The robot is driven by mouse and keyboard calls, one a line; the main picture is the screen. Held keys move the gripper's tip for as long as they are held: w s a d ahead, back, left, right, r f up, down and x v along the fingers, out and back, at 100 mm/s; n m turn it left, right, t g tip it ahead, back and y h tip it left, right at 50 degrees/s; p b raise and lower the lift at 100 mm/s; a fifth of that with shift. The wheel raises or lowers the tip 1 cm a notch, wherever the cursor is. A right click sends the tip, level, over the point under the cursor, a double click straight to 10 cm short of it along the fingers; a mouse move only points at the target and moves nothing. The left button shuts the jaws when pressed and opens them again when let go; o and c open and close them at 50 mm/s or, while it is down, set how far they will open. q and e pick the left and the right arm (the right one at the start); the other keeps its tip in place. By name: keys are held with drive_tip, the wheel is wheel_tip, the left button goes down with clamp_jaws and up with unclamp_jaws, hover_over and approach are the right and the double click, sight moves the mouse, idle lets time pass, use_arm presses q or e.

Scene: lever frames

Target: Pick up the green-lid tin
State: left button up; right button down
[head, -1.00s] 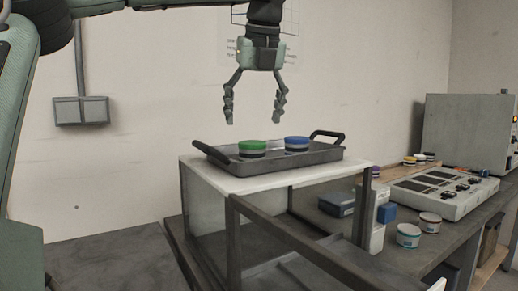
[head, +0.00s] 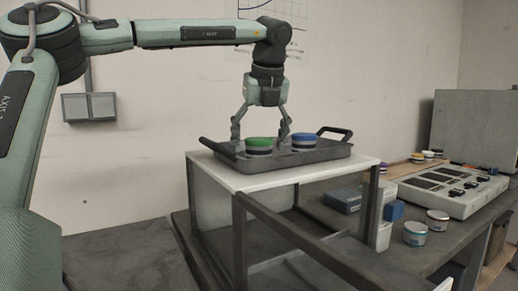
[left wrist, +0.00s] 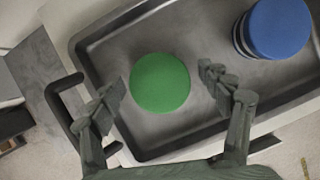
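The green-lid tin (head: 259,145) stands upright in a dark tray (head: 320,155), left of a blue-lid tin (head: 303,141). In the left wrist view the green lid (left wrist: 160,83) lies ahead of and between the open fingers, and the blue-lid tin (left wrist: 277,28) is at the upper right. My left gripper (head: 260,136) is open and empty, pointing down at the tray from above and behind the green-lid tin. Its fingers (left wrist: 162,85) show clear gaps to the lid. The right gripper does not show.
The tray, with raised handles, sits on a white-topped stand (head: 285,177). Right of it are a control panel (head: 453,189), a blue box (head: 343,199) and small tins (head: 415,232) on a dark bench. The wall is close behind the tray.

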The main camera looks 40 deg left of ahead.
use_arm(q)
drive_tip(key=c, duration=1.2)
drive_tip(key=shift+c, duration=0.3)
drive_tip(key=shift+r, duration=0.15)
